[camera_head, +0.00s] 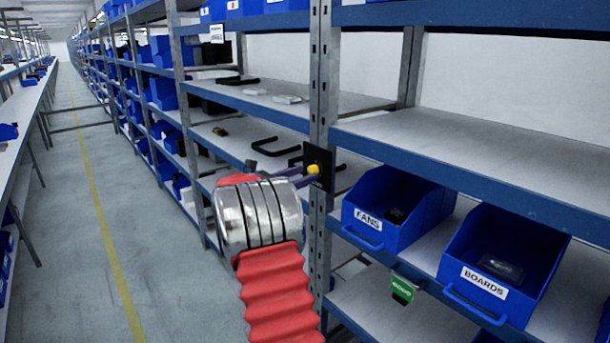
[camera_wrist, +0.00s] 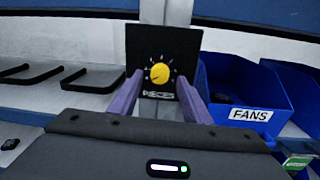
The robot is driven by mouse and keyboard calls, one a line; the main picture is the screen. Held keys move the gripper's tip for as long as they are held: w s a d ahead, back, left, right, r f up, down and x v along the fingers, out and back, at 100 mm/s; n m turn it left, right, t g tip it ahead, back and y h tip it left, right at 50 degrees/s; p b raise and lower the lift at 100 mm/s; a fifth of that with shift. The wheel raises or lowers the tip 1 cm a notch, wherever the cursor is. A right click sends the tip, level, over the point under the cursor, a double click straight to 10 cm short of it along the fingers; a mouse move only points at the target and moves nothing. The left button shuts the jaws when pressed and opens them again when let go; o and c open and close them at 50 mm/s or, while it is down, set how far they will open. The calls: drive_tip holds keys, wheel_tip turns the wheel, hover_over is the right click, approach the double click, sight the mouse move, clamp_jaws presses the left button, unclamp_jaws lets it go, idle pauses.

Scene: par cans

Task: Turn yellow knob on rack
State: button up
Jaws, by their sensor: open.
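The yellow knob (camera_head: 313,169) sits on a black panel (camera_head: 318,158) fixed to the rack's upright post. In the wrist view the round knob (camera_wrist: 160,73) is in the middle of the black panel (camera_wrist: 140,42), with white marks around it and white lettering below. My gripper (camera_head: 302,175) is at the panel. In the wrist view its two purple fingers (camera_wrist: 160,90) are open, one on each side of the knob and apart from it. I cannot tell exactly how far the fingertips are from the panel.
Blue bins labelled FANS (camera_head: 384,220) and BOARDS (camera_head: 480,290) stand on the shelf to the right. Black handle-shaped parts (camera_head: 270,147) lie on the shelf to the left. The rack's metal post (camera_head: 322,80) stands behind the panel. The aisle floor (camera_head: 165,270) at left is clear.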

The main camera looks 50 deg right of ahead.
drive_tip(key=shift+s+d, duration=0.1)
drive_tip(key=shift+d, duration=0.5)
drive_tip(key=shift+c, duration=0.6)
drive_tip(key=c, duration=0.9)
drive_tip(key=shift+s+d, duration=0.15)
drive_tip(key=shift+d, duration=0.1)
drive_tip(key=shift+a, duration=0.2)
